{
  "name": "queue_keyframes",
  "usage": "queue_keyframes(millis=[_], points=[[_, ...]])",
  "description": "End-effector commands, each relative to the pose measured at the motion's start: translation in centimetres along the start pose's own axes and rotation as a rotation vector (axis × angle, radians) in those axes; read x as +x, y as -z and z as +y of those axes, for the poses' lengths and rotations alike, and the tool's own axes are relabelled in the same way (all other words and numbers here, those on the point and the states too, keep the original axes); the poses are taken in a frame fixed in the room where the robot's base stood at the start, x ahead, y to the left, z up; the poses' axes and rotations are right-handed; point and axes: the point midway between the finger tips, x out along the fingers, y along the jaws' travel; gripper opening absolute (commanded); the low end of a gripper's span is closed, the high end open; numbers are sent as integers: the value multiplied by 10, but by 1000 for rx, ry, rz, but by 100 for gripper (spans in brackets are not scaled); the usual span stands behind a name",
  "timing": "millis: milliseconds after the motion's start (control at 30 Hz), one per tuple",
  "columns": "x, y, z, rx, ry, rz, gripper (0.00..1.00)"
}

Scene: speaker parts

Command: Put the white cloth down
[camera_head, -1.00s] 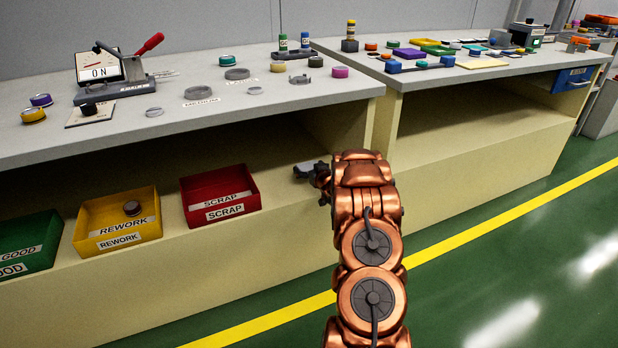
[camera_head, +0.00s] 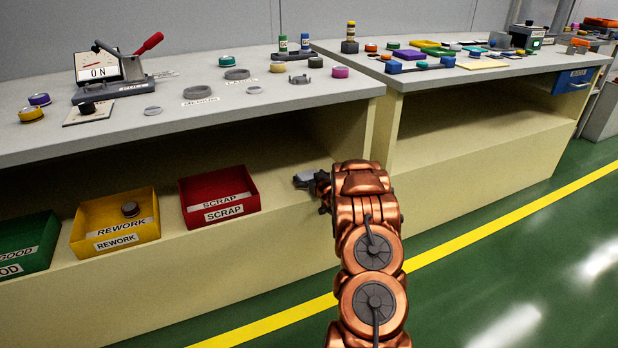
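I cannot make out a white cloth for certain in the head view. My gripper (camera_head: 306,180) is at the end of my copper-coloured arm, pointing left in front of the open shelf under the left bench. It is low, to the right of the red SCRAP bin (camera_head: 243,207) and apart from it. A small pale grey shape shows at its tip; I cannot tell whether it is a finger or something held. My forearm and wrist hide much of the gripper.
The yellow REWORK bin (camera_head: 118,243) holds a small round part. The green GOOD bin (camera_head: 30,258) is at the far left. The left benchtop (camera_head: 190,120) carries a red-handled lever device (camera_head: 125,70) and several round parts. The shelf right of the SCRAP bin looks free.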

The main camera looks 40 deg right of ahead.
Motion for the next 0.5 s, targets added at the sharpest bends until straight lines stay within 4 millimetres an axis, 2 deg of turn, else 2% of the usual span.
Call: queue_keyframes(millis=[267, 500], points=[[0, 1, 0, 0, 0, 0, 100], [-20, 4, 0, 0, 0, -1, 100]])
